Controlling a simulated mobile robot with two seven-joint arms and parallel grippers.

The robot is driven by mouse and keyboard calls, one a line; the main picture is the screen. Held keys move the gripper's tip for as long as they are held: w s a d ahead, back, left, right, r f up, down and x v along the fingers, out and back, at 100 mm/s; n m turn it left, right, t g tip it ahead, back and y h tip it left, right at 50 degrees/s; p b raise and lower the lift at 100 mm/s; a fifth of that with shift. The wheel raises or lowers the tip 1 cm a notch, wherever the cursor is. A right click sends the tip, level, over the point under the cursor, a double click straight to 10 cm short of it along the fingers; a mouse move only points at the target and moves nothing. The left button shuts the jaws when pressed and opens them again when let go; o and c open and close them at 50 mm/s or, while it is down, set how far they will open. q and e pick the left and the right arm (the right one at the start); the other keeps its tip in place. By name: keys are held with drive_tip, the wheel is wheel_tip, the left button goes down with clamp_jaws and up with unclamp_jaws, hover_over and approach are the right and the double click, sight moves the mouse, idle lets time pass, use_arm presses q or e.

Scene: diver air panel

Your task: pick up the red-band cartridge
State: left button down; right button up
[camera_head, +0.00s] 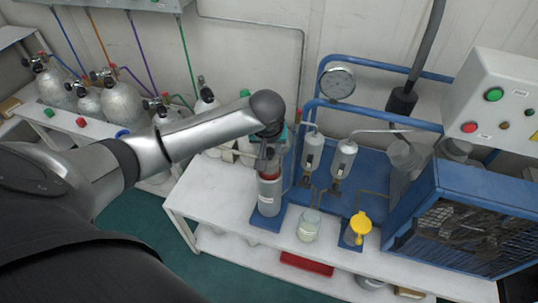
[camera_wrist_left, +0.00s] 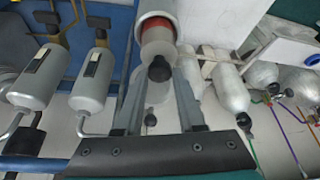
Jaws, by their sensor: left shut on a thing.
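The red-band cartridge (camera_head: 269,192) is a grey cylinder with a pale label and a red band near its top. It is upright over a blue pad (camera_head: 262,220) near the left end of the white bench; I cannot tell whether it touches the pad. My left gripper (camera_head: 268,160) comes down on its top from above and is shut on it. In the left wrist view the fingers (camera_wrist_left: 158,72) are on both sides of the cartridge's black top knob, with the red band (camera_wrist_left: 157,36) just beyond. My right gripper is not in view.
A glass jar (camera_head: 308,226) and a yellow-topped item (camera_head: 358,226) stand to the right on the bench (camera_head: 220,196). Two grey canisters (camera_head: 343,158) and blue pipework rise close behind. A blue caged machine (camera_head: 470,220) fills the right. Gas cylinders (camera_head: 122,100) stand at the left.

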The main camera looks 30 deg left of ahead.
use_arm(q)
wheel_tip(320, 180, up, 22)
drive_tip(key=p, duration=0.5)
drive_tip(key=shift+f, duration=0.2)
drive_tip(key=shift+d, duration=0.1)
